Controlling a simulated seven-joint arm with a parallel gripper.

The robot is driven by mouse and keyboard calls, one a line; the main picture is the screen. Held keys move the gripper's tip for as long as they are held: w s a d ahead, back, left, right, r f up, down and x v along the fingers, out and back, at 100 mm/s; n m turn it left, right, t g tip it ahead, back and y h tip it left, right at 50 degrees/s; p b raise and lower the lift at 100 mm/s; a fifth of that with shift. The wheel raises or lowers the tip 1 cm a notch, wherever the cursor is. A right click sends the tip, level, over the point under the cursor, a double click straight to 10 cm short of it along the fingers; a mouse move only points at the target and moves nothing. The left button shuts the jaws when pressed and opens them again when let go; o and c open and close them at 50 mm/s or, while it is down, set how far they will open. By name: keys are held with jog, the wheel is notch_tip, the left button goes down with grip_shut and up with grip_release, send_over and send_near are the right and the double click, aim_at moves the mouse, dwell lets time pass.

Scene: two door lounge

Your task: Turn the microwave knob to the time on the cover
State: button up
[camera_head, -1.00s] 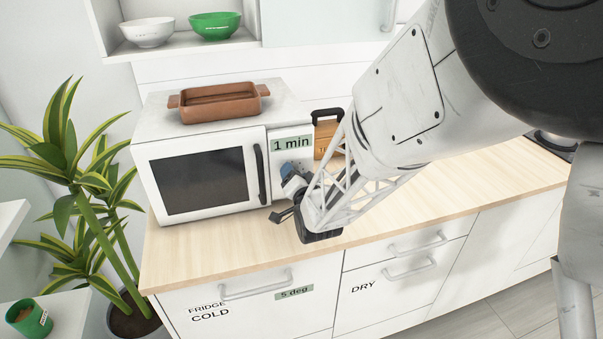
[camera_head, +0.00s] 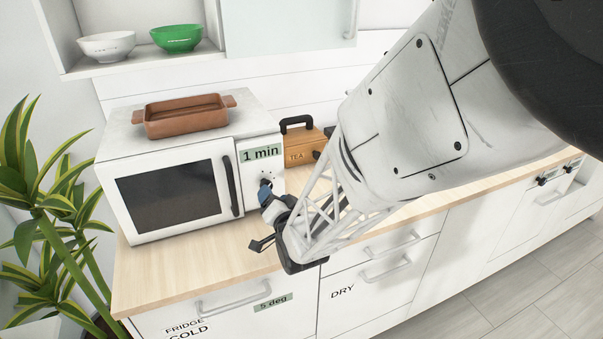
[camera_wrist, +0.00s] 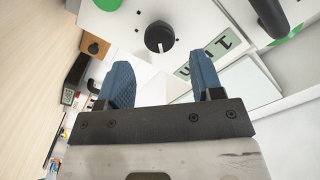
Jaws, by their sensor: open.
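The white microwave (camera_head: 228,148) stands on the counter with its dark door window shut. A green label reading "1 min" (camera_head: 261,153) is at the top of its control panel. The round black knob (camera_head: 266,183) is below the label, partly hidden by my gripper (camera_head: 264,198) in the head view. In the wrist view the knob (camera_wrist: 160,37) is clear, with a light pointer mark on its lower edge and small dots around it. The label (camera_wrist: 205,56) shows to its right. My gripper (camera_wrist: 165,78) is open and empty, its blue fingers apart and short of the knob.
A brown baking dish (camera_head: 187,125) sits on the microwave. A wooden TEA box (camera_head: 298,155) stands just right of it on the counter (camera_head: 190,265). Drawers with handles are below. A plant (camera_head: 50,220) is at the left.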

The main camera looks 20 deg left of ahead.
jog(key=shift+v, duration=0.85)
jog(key=shift+w+d, duration=0.1)
jog(key=w+d+r+g+h, duration=0.1)
jog(key=d+r+h, duration=0.15)
jog(key=d, duration=0.65)
jog(key=d+r+g+h, duration=0.1)
jog(key=d+r+h, duration=0.15)
jog(key=d, duration=0.65)
jog(key=w+d+r+g+h, duration=0.15)
jog(key=d+h, duration=0.25)
jog(key=d, duration=0.4)
jog(key=s+d+r+g+h, duration=0.2)
jog(key=s+d+g, duration=0.1)
jog(key=s+d, duration=0.8)
jog(key=s+d+r+g+h, duration=0.2)
jog(key=s+d+r+g, duration=0.1)
jog(key=s+d, duration=0.8)
jog(key=shift+s+d+m+g, duration=0.3)
jog(key=shift+s+g, duration=0.05)
jog(key=shift+s, duration=0.55)
